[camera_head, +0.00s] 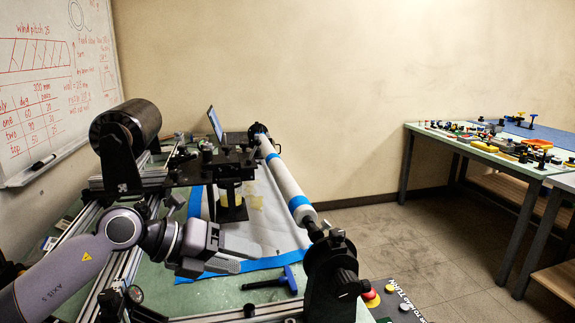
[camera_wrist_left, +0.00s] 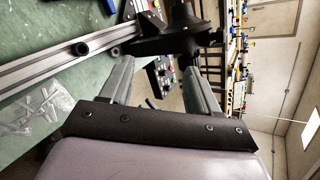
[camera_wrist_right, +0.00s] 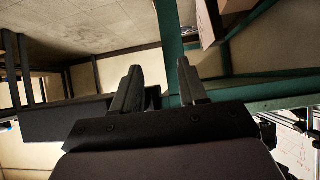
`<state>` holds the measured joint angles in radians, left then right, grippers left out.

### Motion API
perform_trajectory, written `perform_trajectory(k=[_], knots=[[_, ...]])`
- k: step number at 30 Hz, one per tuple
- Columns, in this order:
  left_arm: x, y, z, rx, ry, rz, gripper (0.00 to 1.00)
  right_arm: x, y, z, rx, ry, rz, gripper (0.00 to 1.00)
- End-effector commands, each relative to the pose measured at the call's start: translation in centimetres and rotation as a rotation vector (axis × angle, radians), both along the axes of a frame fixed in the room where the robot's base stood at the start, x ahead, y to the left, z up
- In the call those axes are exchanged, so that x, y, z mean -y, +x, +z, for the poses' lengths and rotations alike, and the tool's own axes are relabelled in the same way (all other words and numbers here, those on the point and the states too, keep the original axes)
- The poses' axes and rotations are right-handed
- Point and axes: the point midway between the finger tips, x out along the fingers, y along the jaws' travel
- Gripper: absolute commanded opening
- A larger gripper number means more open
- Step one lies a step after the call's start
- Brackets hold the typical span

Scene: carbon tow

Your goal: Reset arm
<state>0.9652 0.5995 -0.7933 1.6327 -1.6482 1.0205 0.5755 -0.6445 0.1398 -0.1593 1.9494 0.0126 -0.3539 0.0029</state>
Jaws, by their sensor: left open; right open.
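My left gripper (camera_head: 232,255) reaches in from the left, above the front part of the winding bench, open and with nothing between its fingers. In the left wrist view its two fingers (camera_wrist_left: 158,85) stand wide apart, with a dark part of the winder beyond them. My right gripper (camera_wrist_right: 158,92) shows only in the right wrist view. Its fingers are apart and empty, with green table framing and floor beyond. The right arm is not seen in the head view.
A white tube with blue bands (camera_head: 285,180) spans the winder beside a black spool (camera_head: 133,125). A blue-handled tool (camera_head: 272,281) lies near the left gripper. The dark end mount (camera_head: 332,275) stands to its right.

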Motion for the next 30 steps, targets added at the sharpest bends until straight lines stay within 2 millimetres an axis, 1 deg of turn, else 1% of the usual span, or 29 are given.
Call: perform_trajectory(k=[1, 3, 5, 7, 9, 11, 12, 14, 16, 17, 18, 20, 21, 23, 24, 26, 27, 29, 30], knots=[[2.1, -1.3, 0.4, -0.003, -0.132, -0.023, 0.62, 0.0, 0.0, 0.0, 0.0, 0.0, 0.0, 0.43], [4.1, -2.5, 1.8, -0.001, -0.315, -0.028, 0.62, 0.0, 0.0, 0.0, 0.0, 0.0, 0.0, 0.43], [5.2, -3.4, 3.1, -0.006, -0.472, -0.013, 0.62, 0.0, 0.0, 0.0, -0.001, 0.0, 0.0, 0.43], [5.7, -4.1, 4.7, -0.02, -0.65, 0.025, 0.62, 0.0, 0.0, 0.0, -0.001, 0.0, 0.0, 0.43], [5.4, -4.5, 6.0, -0.042, -0.821, 0.086, 0.62, 0.0, -0.1, 0.0, -0.001, 0.0, 0.0, 0.43], [4.6, -4.6, 6.9, -0.066, -0.959, 0.158, 0.62, 0.0, -0.1, -0.1, -0.002, 0.0, -0.001, 0.43], [3.8, -4.5, 7.3, -0.086, -1.048, 0.213, 0.62, 0.0, -0.2, -0.1, -0.003, 0.0, -0.001, 0.43], [2.4, -4.3, 7.4, -0.121, -1.171, 0.309, 0.62, 0.0, -0.2, -0.1, -0.004, 0.0, -0.001, 0.43], [0.3, -4.0, 7.0, -0.168, -1.3, 0.439, 0.62, 0.0, -0.2, -0.1, -0.004, 0.001, 0.0, 0.43], [-0.6, -3.9, 6.7, -0.191, -1.349, 0.499, 0.62, 0.0, -0.2, -0.1, -0.004, 0.001, 0.0, 0.43], [-2.0, -3.8, 5.9, -0.222, -1.41, 0.586, 0.62, 0.0, -0.2, -0.1, -0.004, 0.001, 0.0, 0.43], [-4.0, -3.7, 4.4, -0.277, -1.488, 0.722, 0.62, 0.0, -0.2, -0.1, -0.004, 0.001, 0.0, 0.43], [-5.4, -3.8, 3.1, -0.317, -1.532, 0.819, 0.62, 0.0, -0.2, -0.1, -0.004, 0.001, 0.0, 0.43], [-7.4, -4.1, 0.9, -0.38, -1.582, 0.971, 0.62, 0.0, -0.2, -0.1, -0.004, 0.001, 0.0, 0.43], [-8.6, -4.5, -0.8, -0.426, -1.605, 1.076, 0.62, 0.0, -0.2, -0.1, -0.005, 0.0, 0.0, 0.43], [-10.3, -5.5, -3.6, -0.5, -1.625, 1.236, 0.62, 0.0, -0.2, -0.1, -0.005, 0.0, 0.0, 0.43], [-11.3, -6.4, -5.6, -0.552, -1.625, 1.343, 0.62, 0.0, -0.2, -0.1, -0.005, 0.0, 0.0, 0.43], [-12.6, -8.1, -8.6, -0.636, -1.611, 1.507, 0.62, 0.0, -0.2, -0.1, -0.005, 0.0, 0.0, 0.43], [-13.3, -9.5, -10.6, -0.693, -1.591, 1.614, 0.62, 0.0, -0.2, -0.1, -0.005, 0.0, 0.0, 0.43]])
